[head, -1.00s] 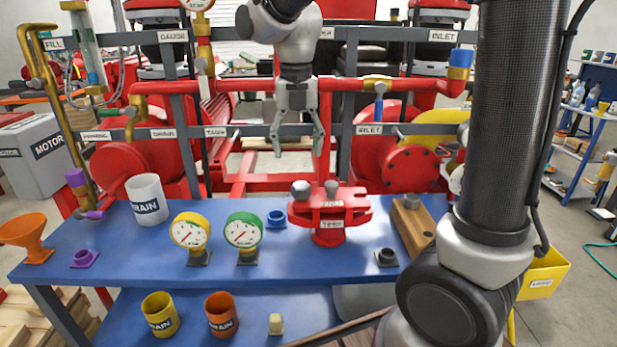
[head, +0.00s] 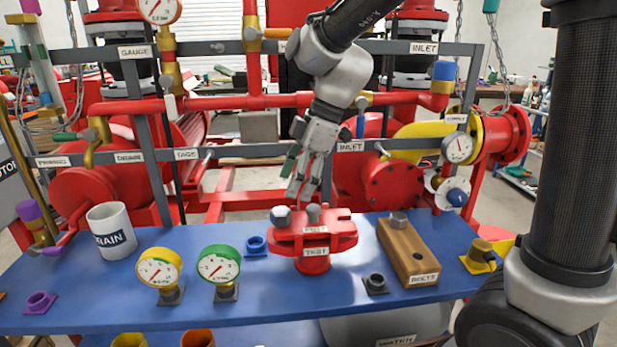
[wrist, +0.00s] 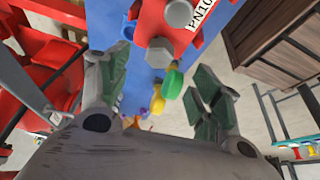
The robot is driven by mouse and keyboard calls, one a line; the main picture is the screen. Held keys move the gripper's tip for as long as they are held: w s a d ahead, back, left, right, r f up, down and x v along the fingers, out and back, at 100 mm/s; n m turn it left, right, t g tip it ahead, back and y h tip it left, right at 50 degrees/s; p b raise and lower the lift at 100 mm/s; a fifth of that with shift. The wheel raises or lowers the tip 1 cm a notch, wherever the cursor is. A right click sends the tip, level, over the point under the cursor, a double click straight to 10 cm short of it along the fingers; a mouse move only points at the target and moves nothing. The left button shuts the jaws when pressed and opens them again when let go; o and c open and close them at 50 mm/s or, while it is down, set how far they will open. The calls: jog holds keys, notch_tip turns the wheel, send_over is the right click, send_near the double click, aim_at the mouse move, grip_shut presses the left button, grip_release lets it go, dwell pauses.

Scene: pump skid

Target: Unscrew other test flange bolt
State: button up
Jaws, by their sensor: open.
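The red test flange (head: 285,240) stands on the blue bench, with two grey hex bolt heads on top, a left bolt (head: 281,216) and a right bolt (head: 314,213). In the wrist view the flange (wrist: 198,40) is at the top, with one bolt head (wrist: 180,12) near the edge and another (wrist: 158,52) closer to my fingers. My gripper (head: 303,190) is open and empty, tilted, just above and behind the flange in the head view. In the wrist view its green-padded fingers (wrist: 165,85) are spread apart, touching no bolt.
A wooden bolts block (head: 405,250) with one bolt (head: 398,218) on it lies right of the flange. A green gauge (head: 218,265), yellow gauge (head: 159,270) and white drain cup (head: 110,230) stand left. Red piping and grey rails are behind the bench.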

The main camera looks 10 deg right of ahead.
aim_at(285, 214)
jog(key=x, duration=0.7)
jog(key=shift+a+f, duration=0.1)
jog(key=shift+f, duration=0.3)
jog(key=c, duration=1.1)
jog(key=o, duration=0.4)
jog(key=c, duration=0.4)
jog(key=n+g, duration=0.1)
jog(key=n, duration=0.2)
jog(key=n+g, duration=0.1)
jog(key=n, duration=0.2)
jog(key=shift+w+g+h, duration=0.1)
jog(key=shift+g+h, duration=0.2)
jog(key=shift+h, duration=0.1)
jog(key=n+g+h, duration=0.1)
jog(key=n, duration=0.4)
jog(key=shift+a, duration=0.1)
jog(key=n+h, duration=0.1)
jog(key=n, duration=0.2)
jog(key=shift+s+f+n+g+h, duration=0.1)
jog(key=shift+s+n+g+h, duration=0.1)
jog(key=shift+n+g+h, duration=0.15)
